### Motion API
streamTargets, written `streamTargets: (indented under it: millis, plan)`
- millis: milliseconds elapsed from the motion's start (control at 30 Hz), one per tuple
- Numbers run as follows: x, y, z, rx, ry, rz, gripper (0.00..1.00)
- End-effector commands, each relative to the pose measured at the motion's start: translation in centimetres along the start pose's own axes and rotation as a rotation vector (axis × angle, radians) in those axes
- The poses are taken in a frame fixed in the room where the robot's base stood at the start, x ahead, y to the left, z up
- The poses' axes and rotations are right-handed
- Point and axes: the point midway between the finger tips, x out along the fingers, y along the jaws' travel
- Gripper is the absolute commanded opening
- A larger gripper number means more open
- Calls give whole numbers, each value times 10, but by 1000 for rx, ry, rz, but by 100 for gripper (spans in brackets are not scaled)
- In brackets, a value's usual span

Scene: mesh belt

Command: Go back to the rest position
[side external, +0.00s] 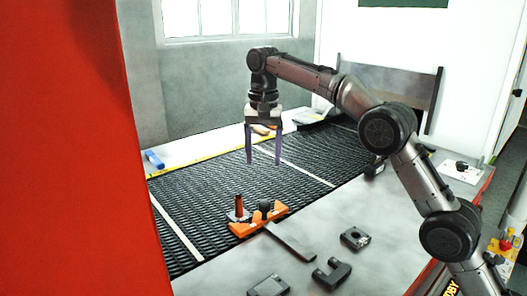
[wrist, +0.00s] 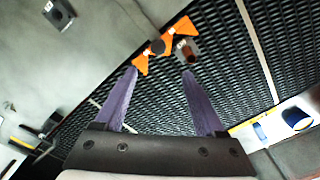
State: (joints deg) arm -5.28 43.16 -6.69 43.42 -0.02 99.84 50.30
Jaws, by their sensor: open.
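My gripper (side external: 263,162) hangs above the black mesh belt (side external: 325,151) in the side external view, its two purple fingers pointing down. In the wrist view my gripper (wrist: 160,73) has its fingers spread apart with nothing between them. An orange clamp-like piece (side external: 258,220) with a dark knob lies at the belt's near edge, and it also shows in the wrist view (wrist: 165,44). An upright brown cylinder on a grey plate (side external: 239,208) stands beside it. My gripper is clear of both.
A dark flat bar (side external: 290,241) extends from the orange piece onto the grey table (side external: 330,215). Dark metal parts (side external: 355,238) (side external: 331,274) lie on the table front. A red panel (side external: 70,150) fills the left. The air around my gripper is free.

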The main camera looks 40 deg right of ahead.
Motion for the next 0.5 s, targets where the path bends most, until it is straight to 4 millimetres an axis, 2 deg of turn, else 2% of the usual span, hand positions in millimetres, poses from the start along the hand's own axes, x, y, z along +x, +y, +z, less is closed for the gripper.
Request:
streamTargets:
  millis: [167, 500]
  plan:
    - [-8, 0, 0, 0, 0, 0, 72]
    - [-8, 0, 0, 0, 0, 0, 72]
